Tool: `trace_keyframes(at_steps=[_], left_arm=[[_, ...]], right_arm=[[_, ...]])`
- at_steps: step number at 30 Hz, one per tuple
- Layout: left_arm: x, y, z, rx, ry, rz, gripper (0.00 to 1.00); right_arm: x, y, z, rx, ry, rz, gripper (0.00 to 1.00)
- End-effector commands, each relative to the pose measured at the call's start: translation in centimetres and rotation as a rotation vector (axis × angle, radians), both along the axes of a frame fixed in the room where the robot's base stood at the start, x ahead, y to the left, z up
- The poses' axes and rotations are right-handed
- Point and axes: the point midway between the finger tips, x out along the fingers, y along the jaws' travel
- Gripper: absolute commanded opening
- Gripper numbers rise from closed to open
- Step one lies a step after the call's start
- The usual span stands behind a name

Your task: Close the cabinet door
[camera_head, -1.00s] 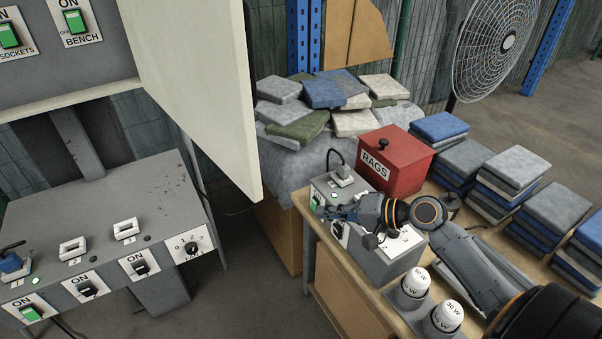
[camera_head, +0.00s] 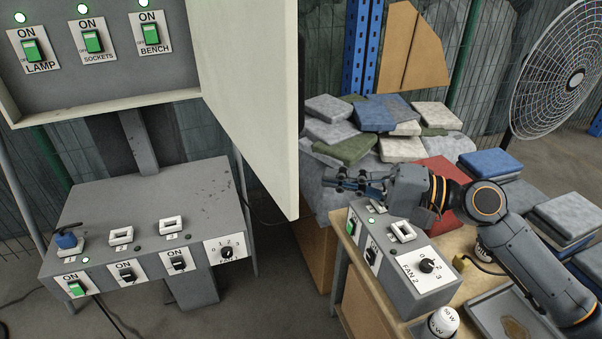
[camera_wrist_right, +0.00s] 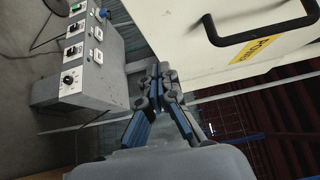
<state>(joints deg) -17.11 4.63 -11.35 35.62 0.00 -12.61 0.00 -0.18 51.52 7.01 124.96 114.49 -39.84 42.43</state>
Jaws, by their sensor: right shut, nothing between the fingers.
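The cabinet door (camera_head: 250,95) is a cream panel that stands open, swung out toward me from the right side of the grey cabinet (camera_head: 100,75). Its outer face (camera_wrist_right: 215,50), with a black handle (camera_wrist_right: 262,32) and a yellow label, shows in the right wrist view. My right gripper (camera_head: 340,180) is shut and empty, to the right of the door's lower free edge in the head view. In the right wrist view the fingertips (camera_wrist_right: 160,72) are near the door's lower edge; I cannot tell whether they touch. My left gripper is not in view.
Inside the cabinet are several green switches (camera_head: 92,41). A grey control bench (camera_head: 150,215) stands below it. At right are a wooden table with a fan control box (camera_head: 405,285), a red rag box (camera_head: 450,172), folded cloths (camera_head: 375,118) and a large fan (camera_head: 570,75).

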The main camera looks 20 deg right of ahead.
Motion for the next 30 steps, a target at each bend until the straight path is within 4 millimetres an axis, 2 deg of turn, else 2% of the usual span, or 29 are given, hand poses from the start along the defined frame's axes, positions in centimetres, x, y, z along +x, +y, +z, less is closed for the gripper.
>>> trace_keyframes(at_steps=[1, 5, 9, 13, 30], left_arm=[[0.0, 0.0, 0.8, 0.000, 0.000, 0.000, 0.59], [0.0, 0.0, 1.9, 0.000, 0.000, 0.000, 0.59], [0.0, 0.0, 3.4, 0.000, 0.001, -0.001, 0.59], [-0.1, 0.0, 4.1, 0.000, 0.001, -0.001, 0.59], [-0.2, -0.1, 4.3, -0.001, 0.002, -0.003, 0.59]], right_arm=[[0.5, 0.7, 0.5, 0.001, -0.002, 0.001, 0.00], [1.6, 2.4, 0.6, 0.003, -0.002, 0.001, 0.00], [1.1, 4.6, 0.5, 0.001, 0.002, 0.002, 0.00], [0.9, 5.8, 0.3, 0.001, 0.001, 0.000, 0.00], [0.8, 6.4, 0.0, 0.001, 0.001, -0.004, 0.00]])
